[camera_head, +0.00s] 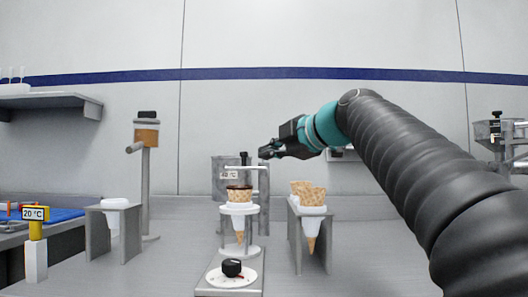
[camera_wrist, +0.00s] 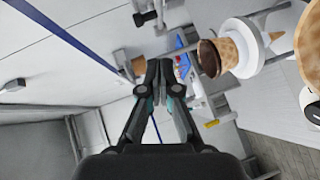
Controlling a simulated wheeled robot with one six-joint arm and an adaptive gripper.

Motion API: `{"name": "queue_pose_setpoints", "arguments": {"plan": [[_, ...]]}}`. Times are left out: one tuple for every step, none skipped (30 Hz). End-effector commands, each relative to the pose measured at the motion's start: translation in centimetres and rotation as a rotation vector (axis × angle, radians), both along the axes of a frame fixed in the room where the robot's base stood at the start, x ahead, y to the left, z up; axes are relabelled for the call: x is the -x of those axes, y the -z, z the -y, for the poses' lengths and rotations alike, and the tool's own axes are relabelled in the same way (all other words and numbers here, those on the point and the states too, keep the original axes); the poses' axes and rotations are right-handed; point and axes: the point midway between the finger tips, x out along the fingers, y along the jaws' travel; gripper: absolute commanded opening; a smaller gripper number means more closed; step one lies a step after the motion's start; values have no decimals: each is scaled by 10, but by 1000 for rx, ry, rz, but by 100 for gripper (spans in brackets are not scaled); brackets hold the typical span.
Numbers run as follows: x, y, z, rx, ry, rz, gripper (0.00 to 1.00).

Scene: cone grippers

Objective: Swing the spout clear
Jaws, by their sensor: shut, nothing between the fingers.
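A dispenser (camera_head: 147,132) with an amber-brown body and black cap stands on a grey post at the left. A short grey spout-like bar (camera_head: 134,147) sticks out from it to the left. A thin pale bar (camera_head: 243,168) with a black knob (camera_head: 244,158) sits just above a chocolate-rimmed cone (camera_head: 239,195); I cannot tell which bar is the spout. My gripper (camera_head: 264,152) is shut and empty, just right of the black knob and slightly above it; contact cannot be told. In the wrist view, my fingertips (camera_wrist: 160,68) are together, left of the chocolate-rimmed cone (camera_wrist: 212,58).
The cone sits in a white ring holder (camera_head: 238,208), behind a black dial (camera_head: 232,267). Waffle cones (camera_head: 308,192) stand in a grey rack at the right. Another rack (camera_head: 96,232) holds a white cup at the left. A metal container (camera_head: 222,168) stands behind.

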Motion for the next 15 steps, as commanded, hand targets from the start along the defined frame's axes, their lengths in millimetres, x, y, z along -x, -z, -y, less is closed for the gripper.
{"name": "queue_pose_setpoints", "arguments": {"plan": [[-8,2,-6,1,-1,-3,0],[-12,3,-9,2,-1,-2,0],[-19,5,-14,1,0,-3,0],[-23,6,-17,0,0,-4,0],[-27,7,-21,0,0,-4,0],[-32,9,-26,0,0,-4,0],[-37,11,-29,1,0,-4,0],[-41,12,-33,1,0,-4,0],[-46,13,-38,0,-1,-4,0],[-50,14,-41,0,-1,-4,0],[-54,16,-41,0,0,-4,0],[-60,18,-38,-1,2,-3,0],[-64,20,-38,1,2,-4,0],[-68,21,-37,1,2,-4,0],[-72,22,-37,1,1,-3,0]]}}
